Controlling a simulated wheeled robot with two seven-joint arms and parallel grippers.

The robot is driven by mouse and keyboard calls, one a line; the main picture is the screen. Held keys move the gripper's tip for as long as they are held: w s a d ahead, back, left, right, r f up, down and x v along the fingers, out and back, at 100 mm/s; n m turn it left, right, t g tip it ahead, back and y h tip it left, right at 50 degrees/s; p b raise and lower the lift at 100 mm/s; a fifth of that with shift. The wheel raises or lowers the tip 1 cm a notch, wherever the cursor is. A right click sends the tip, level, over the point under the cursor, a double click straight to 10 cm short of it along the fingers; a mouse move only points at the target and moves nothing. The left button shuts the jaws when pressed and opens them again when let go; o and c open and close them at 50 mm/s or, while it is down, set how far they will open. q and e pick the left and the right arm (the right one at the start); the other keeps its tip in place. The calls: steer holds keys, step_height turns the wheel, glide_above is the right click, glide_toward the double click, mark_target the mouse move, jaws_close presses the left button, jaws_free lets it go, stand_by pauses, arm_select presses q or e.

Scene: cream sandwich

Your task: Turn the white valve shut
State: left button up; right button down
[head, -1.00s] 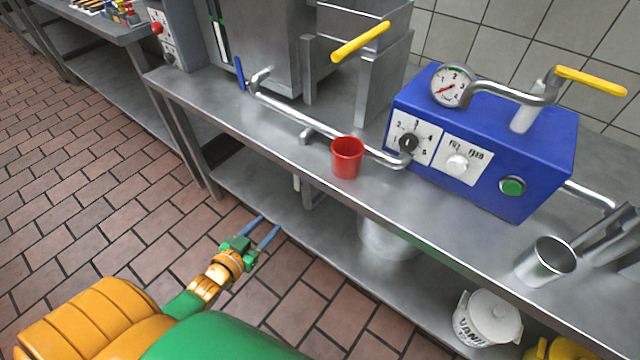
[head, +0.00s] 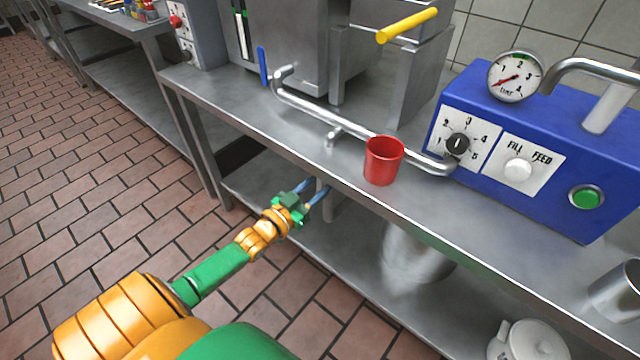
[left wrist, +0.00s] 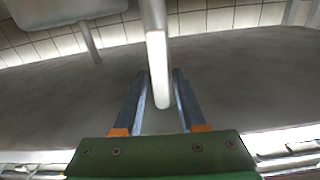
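The white valve handle (left wrist: 157,75) shows in the left wrist view as a long pale bar below a grey pipe. Its lower end lies between the two blue fingers of my left gripper (left wrist: 161,76). The fingers are apart, with narrow gaps visible beside the bar, so I see no firm grip. In the head view my left gripper (head: 318,187) is under the front edge of the steel table, and the valve handle cannot be made out clearly there. My right gripper is not in view.
The steel table (head: 225,105) overhangs my left gripper; its lower shelf (head: 345,255) holds a metal pot (head: 412,258) and a white lidded container (head: 535,343). A red cup (head: 383,162) stands near the table's front edge. A blue machine (head: 560,200) is at right.

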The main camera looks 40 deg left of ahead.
arm_select(q)
jaws_close()
stand_by(1.2)
